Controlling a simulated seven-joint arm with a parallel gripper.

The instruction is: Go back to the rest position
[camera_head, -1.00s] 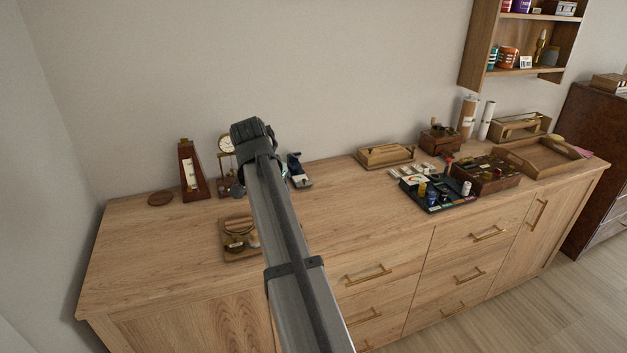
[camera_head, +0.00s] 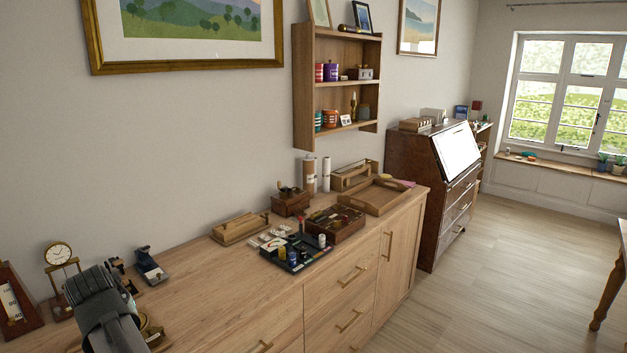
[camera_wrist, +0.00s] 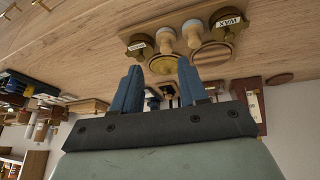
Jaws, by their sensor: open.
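My gripper (camera_wrist: 160,82) shows in the wrist view as two blue fingers held apart, with nothing between them. It is over the wooden sideboard top (camera_wrist: 75,62), with a wooden stand (camera_wrist: 185,18) of brass tins and knobs beyond the fingertips. In the head view the end of my arm is at the lower left, above the sideboard (camera_head: 215,290); the fingers cannot be made out there.
Near my arm in the head view stand a brass clock (camera_head: 59,255), a metronome (camera_head: 15,300) and a small dark tool (camera_head: 150,266). Farther right are a wooden box (camera_head: 240,228), a black tray (camera_head: 297,258) and a wall shelf (camera_head: 303,90). The floor at right is mostly clear.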

